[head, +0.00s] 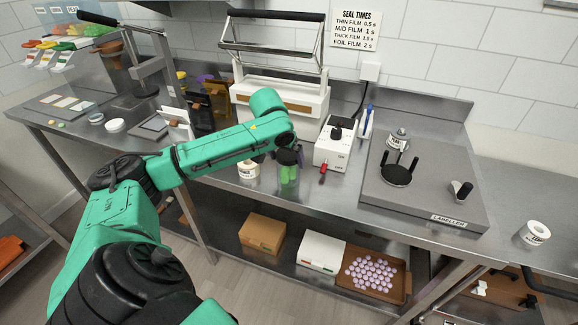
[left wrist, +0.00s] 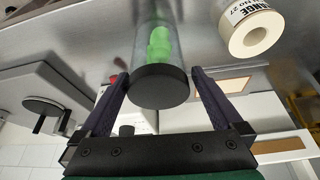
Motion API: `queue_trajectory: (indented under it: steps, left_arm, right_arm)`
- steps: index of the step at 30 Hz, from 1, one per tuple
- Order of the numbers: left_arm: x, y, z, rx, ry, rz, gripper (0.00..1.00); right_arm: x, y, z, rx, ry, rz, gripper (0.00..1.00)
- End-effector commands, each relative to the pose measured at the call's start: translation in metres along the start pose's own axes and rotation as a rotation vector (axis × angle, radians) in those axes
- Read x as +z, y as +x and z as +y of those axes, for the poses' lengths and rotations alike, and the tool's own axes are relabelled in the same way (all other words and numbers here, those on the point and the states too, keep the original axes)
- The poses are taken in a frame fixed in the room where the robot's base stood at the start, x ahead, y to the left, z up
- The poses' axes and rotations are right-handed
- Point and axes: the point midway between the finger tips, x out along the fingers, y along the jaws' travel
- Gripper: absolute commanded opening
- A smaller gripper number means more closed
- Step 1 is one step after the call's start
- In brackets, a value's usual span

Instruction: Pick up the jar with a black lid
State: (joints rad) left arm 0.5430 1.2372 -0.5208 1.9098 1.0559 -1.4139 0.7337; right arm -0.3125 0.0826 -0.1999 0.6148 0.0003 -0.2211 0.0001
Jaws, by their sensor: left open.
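The jar with a black lid (head: 289,175) stands on the steel bench, below the end of my left arm. It is clear, with green contents. In the left wrist view the jar's black lid (left wrist: 160,88) lies between the two dark fingers of my left gripper (left wrist: 159,82), which is open. A gap shows beside the lid, and I cannot tell whether either finger touches it. In the head view my left gripper (head: 287,154) is at the lid, partly hidden by the arm. My right gripper is not in view.
A label roll (head: 248,169) stands left of the jar; a white control box (head: 336,145) with a red-tipped item stands to its right. A sealer (head: 280,100) is behind, and the labeller (head: 425,190) is farther right. Bare bench lies in front of the jar.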

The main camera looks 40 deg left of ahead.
Motion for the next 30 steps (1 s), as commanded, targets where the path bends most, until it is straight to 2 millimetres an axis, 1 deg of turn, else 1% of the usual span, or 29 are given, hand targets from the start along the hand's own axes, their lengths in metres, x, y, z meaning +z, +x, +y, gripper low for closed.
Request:
queue_trajectory:
  steps: [2, 6, 9, 12, 16, 17, 18, 20, 21, 22, 30]
  left_arm:
    - [0.000, 0.008, 0.000, 0.000, 0.000, -0.001, 1.00]
    - [0.003, 0.034, 0.001, 0.000, 0.001, -0.004, 1.00]
    - [0.002, 0.051, 0.001, 0.000, 0.001, 0.000, 1.00]
    - [0.003, 0.056, 0.000, -0.001, 0.002, 0.001, 1.00]
    - [0.003, 0.056, 0.000, -0.001, 0.002, 0.001, 1.00]
    - [0.003, 0.056, 0.000, -0.001, 0.003, 0.001, 0.89]
    - [0.003, 0.056, 0.000, -0.001, 0.003, 0.001, 0.73]
    - [0.003, 0.055, 0.000, -0.001, 0.002, 0.001, 0.50]
    - [0.003, 0.055, 0.000, -0.001, 0.002, 0.001, 0.35]
    - [0.003, 0.055, 0.000, -0.001, 0.002, 0.002, 0.32]
    - [0.001, 0.053, 0.000, -0.001, 0.002, 0.003, 0.31]
  right_arm:
    - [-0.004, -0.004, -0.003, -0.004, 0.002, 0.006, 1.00]
    - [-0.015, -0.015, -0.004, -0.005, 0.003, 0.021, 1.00]
    - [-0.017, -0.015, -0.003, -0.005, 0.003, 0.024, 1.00]
    - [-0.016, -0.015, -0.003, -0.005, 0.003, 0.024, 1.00]
    - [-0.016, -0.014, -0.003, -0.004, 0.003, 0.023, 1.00]
    - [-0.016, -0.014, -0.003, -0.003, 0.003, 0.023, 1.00]
    - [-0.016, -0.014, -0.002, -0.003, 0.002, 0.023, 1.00]
    - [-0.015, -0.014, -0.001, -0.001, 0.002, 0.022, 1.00]
    - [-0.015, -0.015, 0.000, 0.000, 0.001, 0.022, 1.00]
    - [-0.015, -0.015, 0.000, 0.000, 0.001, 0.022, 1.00]
    - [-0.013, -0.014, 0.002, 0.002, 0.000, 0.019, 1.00]
